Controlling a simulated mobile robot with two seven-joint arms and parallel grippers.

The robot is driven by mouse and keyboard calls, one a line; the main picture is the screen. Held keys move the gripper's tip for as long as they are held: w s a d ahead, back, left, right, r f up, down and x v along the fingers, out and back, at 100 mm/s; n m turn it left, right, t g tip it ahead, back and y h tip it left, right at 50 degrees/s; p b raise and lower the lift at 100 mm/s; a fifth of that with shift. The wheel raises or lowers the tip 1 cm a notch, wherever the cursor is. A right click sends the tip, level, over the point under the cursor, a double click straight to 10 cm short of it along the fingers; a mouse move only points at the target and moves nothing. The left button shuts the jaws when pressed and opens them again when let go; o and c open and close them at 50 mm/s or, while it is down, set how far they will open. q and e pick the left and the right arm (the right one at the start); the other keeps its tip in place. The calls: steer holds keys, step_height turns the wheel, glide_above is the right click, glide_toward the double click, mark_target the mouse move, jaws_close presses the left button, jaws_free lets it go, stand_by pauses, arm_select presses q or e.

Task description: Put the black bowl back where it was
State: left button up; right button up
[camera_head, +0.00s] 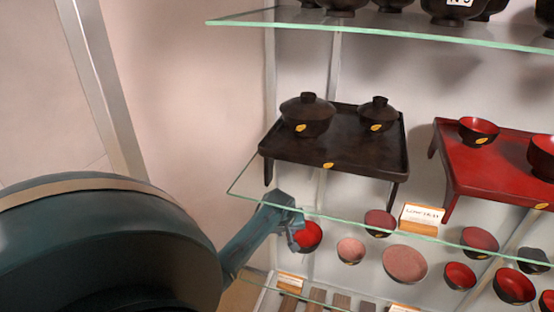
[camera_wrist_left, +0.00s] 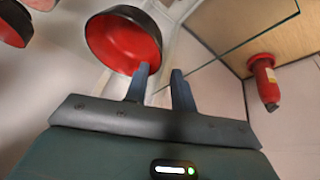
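A bowl that is black outside and red inside (camera_wrist_left: 127,40) is at the upper left of the left wrist view. In the head view, a red-inside bowl (camera_head: 310,236) sits beside my left gripper (camera_head: 296,236), partly hidden by it. In the left wrist view my left gripper (camera_wrist_left: 160,72) has its two fingers apart with a gap between them. One fingertip overlaps the bowl's red inside near the rim; the other is just outside the rim. I cannot tell whether either touches it. My right gripper is in neither view.
A glass shelf (camera_head: 330,215) above carries a dark tray table (camera_head: 340,150) with lidded bowls and a red tray table (camera_head: 480,170). Several small bowls, including a pink one (camera_head: 405,264), stand to the right. A red object (camera_wrist_left: 265,80) is at right in the wrist view.

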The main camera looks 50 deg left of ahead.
arm_select(q)
steer(key=s+d, duration=0.6)
steer(key=s, duration=0.4)
steer(key=s+d+m+t+h, duration=0.3)
steer(key=d+m, duration=0.3)
steer(key=d, duration=0.6)
steer(key=s+d+m+t+h, duration=0.2)
steer(key=d+m, duration=0.5)
steer(key=d, duration=0.6)
steer(key=shift+s+r+m+t+h, duration=0.3)
steer(key=shift+s+t+h, duration=0.1)
steer(key=shift+s+t, duration=0.6)
steer(key=shift+g, duration=0.3)
